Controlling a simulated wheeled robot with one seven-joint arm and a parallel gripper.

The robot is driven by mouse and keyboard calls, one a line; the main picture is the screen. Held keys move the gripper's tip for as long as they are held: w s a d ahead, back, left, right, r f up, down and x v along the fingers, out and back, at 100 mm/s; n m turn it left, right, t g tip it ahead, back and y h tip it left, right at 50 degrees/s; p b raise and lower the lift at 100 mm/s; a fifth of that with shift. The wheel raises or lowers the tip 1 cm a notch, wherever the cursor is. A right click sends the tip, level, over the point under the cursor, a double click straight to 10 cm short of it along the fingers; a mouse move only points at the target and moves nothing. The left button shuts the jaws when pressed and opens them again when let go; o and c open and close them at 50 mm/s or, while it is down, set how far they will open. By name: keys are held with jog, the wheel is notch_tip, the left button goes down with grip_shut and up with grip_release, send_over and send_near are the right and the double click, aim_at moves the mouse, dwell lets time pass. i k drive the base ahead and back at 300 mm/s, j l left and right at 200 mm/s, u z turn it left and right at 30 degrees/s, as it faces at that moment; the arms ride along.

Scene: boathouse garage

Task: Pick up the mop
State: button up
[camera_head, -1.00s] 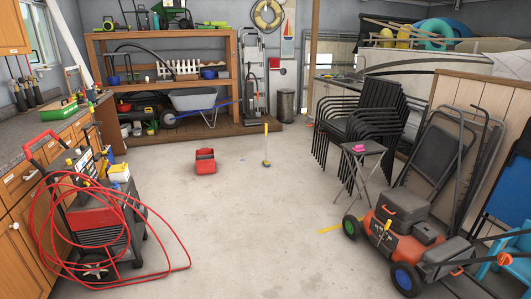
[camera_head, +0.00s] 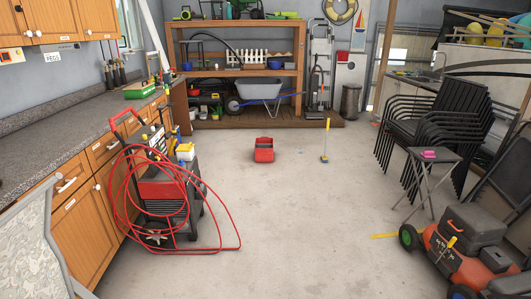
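A slim upright tool with a yellow handle (camera_head: 326,140), which looks like the mop, stands on the concrete floor right of the middle. Its small head touches the floor and is too small to make out clearly. A red bucket-like container (camera_head: 264,150) stands on the floor to its left, apart from it. My gripper is not in view.
A pressure washer with looped red hose (camera_head: 165,190) stands at left beside wooden cabinets (camera_head: 85,205). Stacked black chairs (camera_head: 435,125), a small folding stool (camera_head: 428,180) and an orange mower (camera_head: 470,250) stand at right. A wooden shelf (camera_head: 240,75) is at the back.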

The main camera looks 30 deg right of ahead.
aim_at(323, 157)
jog(key=i+l+z, duration=0.3)
jog(key=i, duration=0.4)
jog(key=i+l+z, duration=0.3)
jog(key=i, duration=0.4)
jog(key=i+z, duration=0.35)
jog(key=i, duration=2.4)
jog(key=i+j, duration=0.1)
jog(key=i, duration=4.05)
jog(key=l+z, duration=0.05)
